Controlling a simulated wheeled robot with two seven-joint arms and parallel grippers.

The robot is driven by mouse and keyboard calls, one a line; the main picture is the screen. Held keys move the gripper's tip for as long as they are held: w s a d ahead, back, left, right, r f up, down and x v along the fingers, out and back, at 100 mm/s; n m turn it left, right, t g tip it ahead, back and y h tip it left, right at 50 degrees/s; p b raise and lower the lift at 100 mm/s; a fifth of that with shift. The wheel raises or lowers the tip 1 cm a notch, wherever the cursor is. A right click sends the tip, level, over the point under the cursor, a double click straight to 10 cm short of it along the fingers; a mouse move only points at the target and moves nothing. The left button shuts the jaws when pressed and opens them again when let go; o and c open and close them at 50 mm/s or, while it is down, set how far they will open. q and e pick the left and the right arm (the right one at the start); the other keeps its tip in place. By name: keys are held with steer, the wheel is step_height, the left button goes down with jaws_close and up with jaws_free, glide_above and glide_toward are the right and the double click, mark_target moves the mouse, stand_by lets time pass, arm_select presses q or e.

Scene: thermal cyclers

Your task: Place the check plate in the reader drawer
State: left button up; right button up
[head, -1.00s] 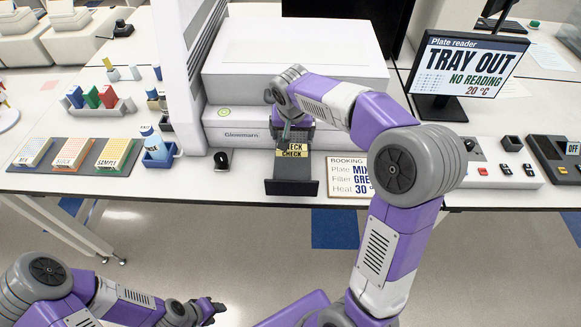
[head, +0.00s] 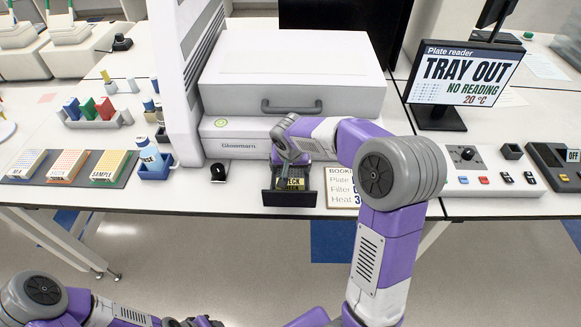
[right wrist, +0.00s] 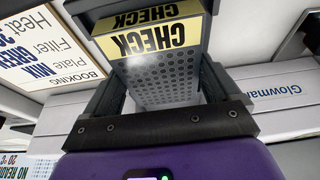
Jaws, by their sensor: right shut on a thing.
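The check plate (right wrist: 155,70), dark with a dotted grid and yellow CHECK labels, sits between the fingers of my right gripper (right wrist: 160,88) in the right wrist view. In the head view my right gripper (head: 291,160) is shut on it, over the pulled-out reader drawer (head: 291,199). The plate's labelled end (head: 292,184) shows just behind the drawer's dark front wall. Whether the plate touches the drawer floor I cannot tell. My left gripper (head: 200,322) is cut off at the bottom edge, away from the table; its jaws are unclear.
The plate reader (head: 290,85) stands behind the drawer. A booking card (head: 341,187) lies right of the drawer; a small black item (head: 217,172) stands left. A monitor (head: 465,75) reads TRAY OUT. A dark tray (head: 40,181) of plates lies far left.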

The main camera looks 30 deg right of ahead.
steer(key=shift+f, duration=0.2)
steer(key=o, duration=0.8)
steer(key=shift+r, duration=0.1)
steer(key=shift+r, duration=0.25)
steer(key=p+v, duration=0.1)
steer(key=v, duration=1)
steer(key=shift+s+a+r+p, duration=0.15)
steer(key=shift+s+r+p, duration=0.05)
steer(key=shift+r+p, duration=0.2)
steer(key=shift+f, duration=0.1)
